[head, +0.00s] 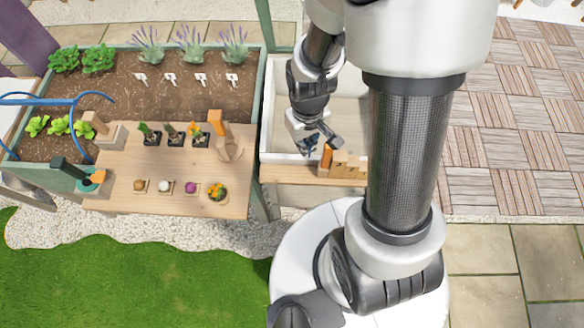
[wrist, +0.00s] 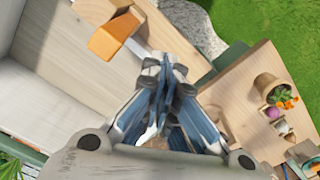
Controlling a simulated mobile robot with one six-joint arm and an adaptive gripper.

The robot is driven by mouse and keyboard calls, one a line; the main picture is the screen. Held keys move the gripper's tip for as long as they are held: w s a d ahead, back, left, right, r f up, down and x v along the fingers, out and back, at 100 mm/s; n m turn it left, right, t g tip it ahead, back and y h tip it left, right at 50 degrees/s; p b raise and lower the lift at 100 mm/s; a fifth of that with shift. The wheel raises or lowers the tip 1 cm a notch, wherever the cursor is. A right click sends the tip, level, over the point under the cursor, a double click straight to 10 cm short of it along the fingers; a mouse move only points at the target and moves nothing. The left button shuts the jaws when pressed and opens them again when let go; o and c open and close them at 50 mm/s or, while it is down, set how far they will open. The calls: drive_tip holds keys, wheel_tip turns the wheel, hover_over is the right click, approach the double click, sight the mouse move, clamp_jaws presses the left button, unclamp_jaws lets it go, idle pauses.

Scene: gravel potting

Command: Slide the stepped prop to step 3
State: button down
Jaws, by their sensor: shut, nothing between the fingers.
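The stepped prop (head: 349,165) is a row of light wooden steps on the front ledge of a pale box, partly hidden at its right by my arm. An orange-brown wooden piece (head: 326,158) stands at its left end. In the wrist view an orange block (wrist: 114,35) shows upper left of my fingers, beside pale wood. My gripper (head: 311,146) is just left of and behind the prop in the head view, pointing down. The wrist view shows its fingers (wrist: 166,68) together and empty, apart from the orange block. Which step is engaged cannot be told.
The pale box (head: 280,157) lies under my gripper, its inside mostly bare. A potting table (head: 125,200) to the left holds small pots, bulbs and an orange-flowered pot (head: 217,192). A planted bed (head: 130,95) lies behind the table.

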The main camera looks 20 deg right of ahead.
wheel_tip(320, 180, up, 8)
drive_tip(key=p, duration=0.6)
idle(0.6)
